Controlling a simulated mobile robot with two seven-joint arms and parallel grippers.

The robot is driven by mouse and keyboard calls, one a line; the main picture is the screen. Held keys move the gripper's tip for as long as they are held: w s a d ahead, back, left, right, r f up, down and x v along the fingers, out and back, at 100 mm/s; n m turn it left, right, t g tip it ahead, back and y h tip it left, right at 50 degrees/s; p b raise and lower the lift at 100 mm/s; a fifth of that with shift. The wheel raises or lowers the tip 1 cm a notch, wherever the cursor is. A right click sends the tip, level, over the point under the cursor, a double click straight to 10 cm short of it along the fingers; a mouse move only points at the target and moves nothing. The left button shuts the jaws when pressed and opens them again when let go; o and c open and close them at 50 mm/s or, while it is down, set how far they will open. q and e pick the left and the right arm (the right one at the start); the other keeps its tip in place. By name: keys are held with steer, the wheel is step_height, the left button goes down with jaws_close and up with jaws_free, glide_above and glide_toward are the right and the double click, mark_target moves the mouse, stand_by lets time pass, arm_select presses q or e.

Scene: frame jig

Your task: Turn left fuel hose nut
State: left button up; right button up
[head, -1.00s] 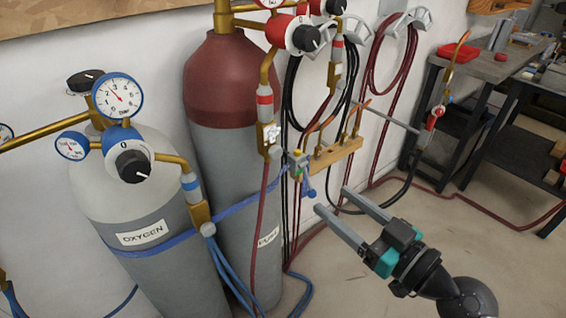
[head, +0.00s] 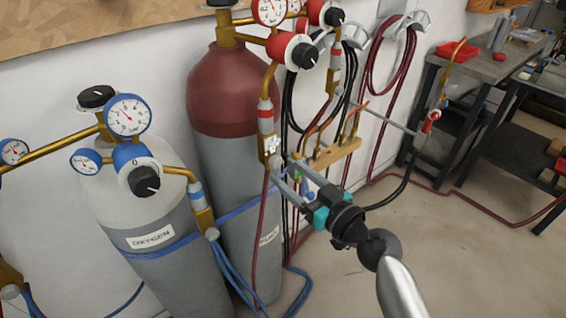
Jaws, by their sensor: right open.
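The left fuel hose nut (head: 272,146) is a small silver fitting on a brass body. It sits below a red-banded brass pipe (head: 265,113) in front of the dark red and grey fuel cylinder (head: 230,92). A dark red hose (head: 260,225) hangs below it. My right gripper (head: 281,167) is open and empty, reaching in from the lower right. Its two grey fingers point up and left, with the tips just below and right of the nut. I cannot tell whether they touch the brass body or hose. My left gripper is not in view.
A second fuel outlet (head: 335,70) hangs to the right. A wooden torch holder (head: 335,152) is close behind my right gripper. The oxygen cylinder (head: 135,207) with blue gauges stands left. A workbench (head: 485,68) is at right. The floor at lower right is clear.

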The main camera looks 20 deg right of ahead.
mark_target(278, 165)
steer(key=shift+x, duration=1.6)
steer(key=shift+c, duration=0.3)
jaws_close()
